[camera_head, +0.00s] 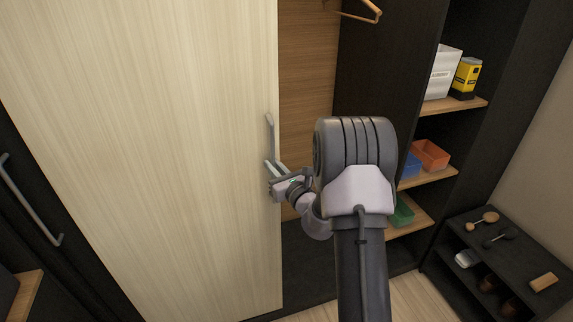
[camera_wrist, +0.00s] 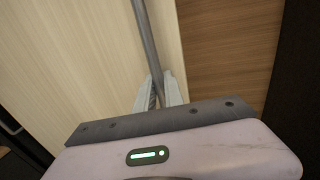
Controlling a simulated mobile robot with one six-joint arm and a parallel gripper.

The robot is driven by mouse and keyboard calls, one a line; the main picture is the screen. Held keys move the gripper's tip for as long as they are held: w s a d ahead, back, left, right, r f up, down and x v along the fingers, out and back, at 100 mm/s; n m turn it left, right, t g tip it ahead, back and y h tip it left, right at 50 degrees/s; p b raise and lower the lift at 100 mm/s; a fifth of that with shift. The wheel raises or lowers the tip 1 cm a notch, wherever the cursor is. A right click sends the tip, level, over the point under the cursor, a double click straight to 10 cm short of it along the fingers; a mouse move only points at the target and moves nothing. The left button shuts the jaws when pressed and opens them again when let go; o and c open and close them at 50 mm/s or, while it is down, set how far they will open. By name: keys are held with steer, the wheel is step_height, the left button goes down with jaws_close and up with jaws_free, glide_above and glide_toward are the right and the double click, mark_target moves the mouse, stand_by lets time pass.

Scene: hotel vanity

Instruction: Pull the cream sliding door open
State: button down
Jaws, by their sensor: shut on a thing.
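The cream sliding door (camera_head: 150,130) is a tall pale wood-grain panel that fills the left half of the head view. A thin grey vertical bar handle (camera_head: 270,133) is fixed near its right edge; in the wrist view the handle (camera_wrist: 147,40) runs down between the fingers. My gripper (camera_head: 271,168) is shut on the handle at its lower part. The fingers (camera_wrist: 160,92) stand on both sides of the bar in the wrist view. The handle's lower end is hidden by my gripper. To the right of the door's edge, the cabinet interior stands open.
Inside are a brown wood back panel (camera_head: 306,85), a hanger (camera_head: 360,12) and shelves with a yellow-black box (camera_head: 466,76) and an orange bin (camera_head: 430,154). A low black rack (camera_head: 490,235) stands at right. A dark panel with another handle (camera_head: 32,203) is at left.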

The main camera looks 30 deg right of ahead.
steer(key=shift+w+a, duration=0.2)
steer(key=shift+a, duration=0.65)
steer(key=c, duration=1.5)
jaws_free()
steer(key=shift+o, duration=0.2)
steer(key=s, duration=1.7)
steer(key=shift+s+a, duration=0.2)
steer(key=shift+a, duration=0.2)
